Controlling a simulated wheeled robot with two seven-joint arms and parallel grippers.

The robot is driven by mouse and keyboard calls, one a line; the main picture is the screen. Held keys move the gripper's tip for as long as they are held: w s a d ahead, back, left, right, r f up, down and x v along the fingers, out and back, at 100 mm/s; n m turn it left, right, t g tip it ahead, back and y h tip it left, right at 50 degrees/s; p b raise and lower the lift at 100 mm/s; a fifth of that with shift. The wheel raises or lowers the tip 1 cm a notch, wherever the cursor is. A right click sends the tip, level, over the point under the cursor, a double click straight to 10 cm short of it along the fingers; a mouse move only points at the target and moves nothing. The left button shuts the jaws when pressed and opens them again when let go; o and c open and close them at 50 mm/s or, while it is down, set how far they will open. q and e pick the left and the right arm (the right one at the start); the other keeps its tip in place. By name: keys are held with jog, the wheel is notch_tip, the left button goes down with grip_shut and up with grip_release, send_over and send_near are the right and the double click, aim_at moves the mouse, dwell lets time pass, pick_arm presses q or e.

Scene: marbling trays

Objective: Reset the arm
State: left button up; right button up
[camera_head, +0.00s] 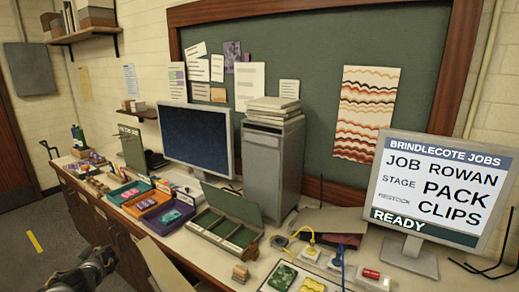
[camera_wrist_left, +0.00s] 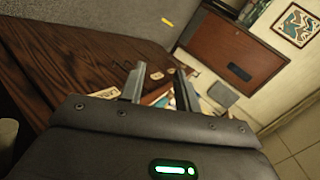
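My left gripper (camera_wrist_left: 159,84) shows in the left wrist view with its two fingers apart and nothing between them. A green light glows on its housing. In the head view, part of my dark left arm (camera_head: 82,272) comes in at the lower left, in front of the bench's drawer side and low beside it. Its fingertips are hard to make out there. My right gripper is in neither view.
The long bench (camera_head: 190,252) carries a green tray (camera_head: 130,191), an orange tray (camera_head: 147,203), a purple tray (camera_head: 168,218) and an open green compartment box (camera_head: 225,228). Grey floor (camera_head: 30,262) lies open at left.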

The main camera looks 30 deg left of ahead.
pick_arm(q)
jog(key=s+d+f+m+t+h, duration=0.1)
jog(key=s+d+f+m+t, duration=0.15)
jog(key=s+f+m, duration=0.35)
jog(key=s+d+f+m+t+h, duration=0.1)
jog(key=s+d+f+m+h, duration=0.1)
jog(key=s+d+f+m, duration=0.35)
jog(key=s+d+f+n+h, duration=0.1)
jog(key=s+d+f+h, duration=0.15)
jog(key=d+f, duration=0.65)
jog(key=s+d+f+n+h, duration=0.15)
jog(key=s+d+f, duration=0.25)
jog(key=d+f, duration=0.55)
jog(key=s+d+f+n+h, duration=0.1)
jog(key=d+f+h, duration=0.15)
jog(key=d, duration=1.15)
jog(key=s+d+f+n+g+h, duration=0.15)
jog(key=d+f, duration=0.25)
jog(key=d, duration=0.9)
jog(key=s+d+f+h, duration=0.1)
jog(key=d+f, duration=0.3)
jog(key=d, duration=1)
notch_tip(320, 180, down, 9)
jog(key=b, duration=0.9)
jog(key=shift+s+d+f+b, duration=0.15)
jog(key=shift+d+f+b, duration=0.1)
jog(key=shift+b, duration=0.15)
jog(key=shift+s, duration=0.1)
